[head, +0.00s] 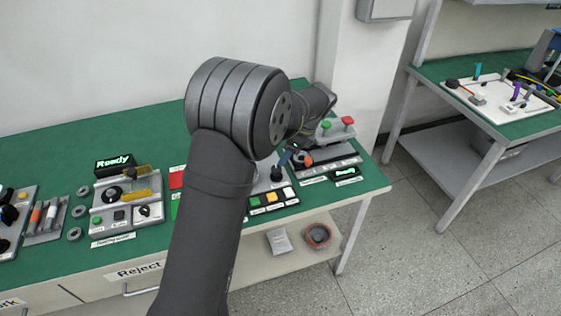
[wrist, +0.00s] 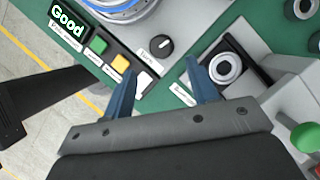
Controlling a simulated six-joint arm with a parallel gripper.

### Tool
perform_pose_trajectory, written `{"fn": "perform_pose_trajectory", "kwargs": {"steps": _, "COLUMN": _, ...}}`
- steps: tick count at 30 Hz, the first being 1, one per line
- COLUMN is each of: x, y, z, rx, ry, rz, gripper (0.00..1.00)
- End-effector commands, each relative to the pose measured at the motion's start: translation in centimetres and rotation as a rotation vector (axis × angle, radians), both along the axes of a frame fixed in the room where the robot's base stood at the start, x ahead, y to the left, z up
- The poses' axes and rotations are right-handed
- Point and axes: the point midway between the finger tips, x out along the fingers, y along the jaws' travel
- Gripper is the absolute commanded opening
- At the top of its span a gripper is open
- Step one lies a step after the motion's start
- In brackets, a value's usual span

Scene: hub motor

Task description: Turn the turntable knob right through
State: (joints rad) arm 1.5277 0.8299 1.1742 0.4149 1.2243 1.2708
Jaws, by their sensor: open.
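A black round knob (wrist: 161,46) with a white pointer line sits on a light grey panel in the wrist view, with a small label beside it. It stands beyond my fingertips, roughly in line with the gap between them. My gripper (wrist: 158,75) has two blue fingers, spread apart with nothing between them. A silver round part with blue edging (wrist: 125,8), cut by the top edge, is beside the knob. In the head view, my arm covers much of this station, and the small blue fingers (head: 286,157) show just past the wrist.
A button strip with green (wrist: 97,45), orange (wrist: 120,63) and white buttons is left of the knob. A lit display (wrist: 68,28) reads "Good". A black-and-silver round fitting (wrist: 226,67) is near the right finger. Red and green knobs (head: 347,121) stand behind.

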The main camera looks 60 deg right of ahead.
Motion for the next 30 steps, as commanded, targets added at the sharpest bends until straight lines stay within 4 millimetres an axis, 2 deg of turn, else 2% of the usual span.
{"fn": "perform_pose_trajectory", "kwargs": {"steps": 1, "x": -0.5, "y": -0.2, "z": 1.3, "rx": -0.004, "ry": 0.000, "rz": -0.001, "gripper": 0.53}}
{"fn": "perform_pose_trajectory", "kwargs": {"steps": 6, "x": -2.0, "y": -0.4, "z": 5.0, "rx": -0.004, "ry": 0.000, "rz": -0.002, "gripper": 0.53}}
{"fn": "perform_pose_trajectory", "kwargs": {"steps": 12, "x": -3.3, "y": -0.6, "z": 7.9, "rx": -0.001, "ry": 0.000, "rz": -0.001, "gripper": 0.53}}
{"fn": "perform_pose_trajectory", "kwargs": {"steps": 18, "x": -3.7, "y": -0.7, "z": 9.0, "rx": 0.001, "ry": 0.000, "rz": -0.001, "gripper": 0.53}}
{"fn": "perform_pose_trajectory", "kwargs": {"steps": 25, "x": -3.7, "y": -0.7, "z": 9.1, "rx": 0.001, "ry": 0.000, "rz": -0.001, "gripper": 0.53}}
{"fn": "perform_pose_trajectory", "kwargs": {"steps": 26, "x": -3.7, "y": -0.7, "z": 9.1, "rx": 0.001, "ry": 0.000, "rz": 0.000, "gripper": 0.55}}
{"fn": "perform_pose_trajectory", "kwargs": {"steps": 30, "x": -3.7, "y": -0.7, "z": 9.1, "rx": 0.001, "ry": 0.000, "rz": 0.000, "gripper": 0.83}}
